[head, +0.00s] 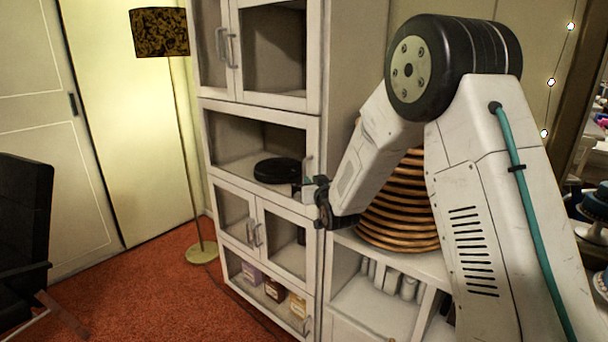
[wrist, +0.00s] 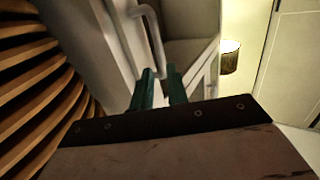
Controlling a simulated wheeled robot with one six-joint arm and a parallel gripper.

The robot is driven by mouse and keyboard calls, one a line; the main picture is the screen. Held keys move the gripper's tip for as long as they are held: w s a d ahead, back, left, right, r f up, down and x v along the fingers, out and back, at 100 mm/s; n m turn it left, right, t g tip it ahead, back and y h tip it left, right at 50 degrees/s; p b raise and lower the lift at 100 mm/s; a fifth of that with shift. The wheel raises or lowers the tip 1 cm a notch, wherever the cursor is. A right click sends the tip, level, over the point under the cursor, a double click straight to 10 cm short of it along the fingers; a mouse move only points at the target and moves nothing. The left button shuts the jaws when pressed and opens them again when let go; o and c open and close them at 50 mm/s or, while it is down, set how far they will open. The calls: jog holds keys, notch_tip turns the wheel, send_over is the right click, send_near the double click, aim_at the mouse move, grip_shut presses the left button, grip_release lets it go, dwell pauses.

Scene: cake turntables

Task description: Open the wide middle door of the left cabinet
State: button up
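The left cabinet (head: 325,60) is tall and white, with framed see-through doors. Its wide middle door (head: 262,113) looks shut, and a black round turntable (head: 277,170) shows behind it. The door's upright handle (head: 308,165) is at its right edge; it also shows in the wrist view (wrist: 153,30). My gripper (head: 305,187) is at the handle's lower end. In the wrist view its two green fingers (wrist: 162,80) are apart, with the handle's lower end at or between their tips. Whether they touch it I cannot tell.
Narrow paired doors (head: 255,235) are below the wide door, and more doors are above. A stack of wooden rings (head: 400,215) stands close right of my gripper. A floor lamp (head: 160,32) stands left of the cabinet. Red carpet (head: 150,290) in front is clear.

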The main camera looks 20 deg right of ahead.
aim_at(305, 174)
jog(key=shift+t, duration=0.3)
jog(key=w, duration=0.8)
jog(key=shift+w+a+f, duration=0.2)
jog(key=shift+f, duration=0.15)
grip_shut()
